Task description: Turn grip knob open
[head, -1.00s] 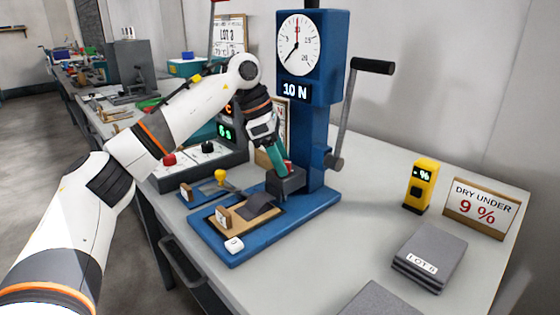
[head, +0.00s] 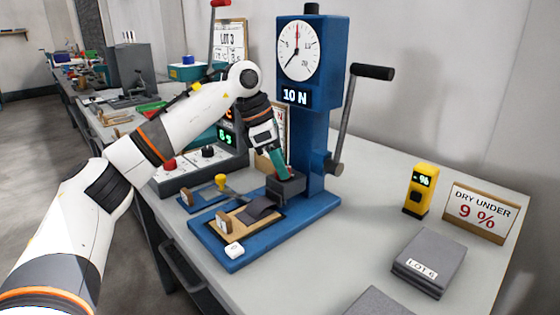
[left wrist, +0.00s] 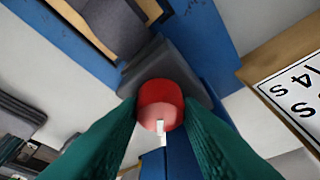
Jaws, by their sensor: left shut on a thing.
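The grip knob (left wrist: 160,100) is a red round knob with a white mark, on a dark grey block (head: 287,188). The block is at the foot of the blue test stand's column (head: 309,140). My left gripper (head: 283,174) reaches down to it with teal fingers. In the left wrist view the fingers (left wrist: 160,112) are on both sides of the knob, shut on it. In the head view the fingers hide most of the knob. My right gripper is not in view.
The stand has a dial (head: 299,48), a "10 N" display (head: 295,96) and a crank handle (head: 372,72) at right. A control box (head: 200,170) stands left.

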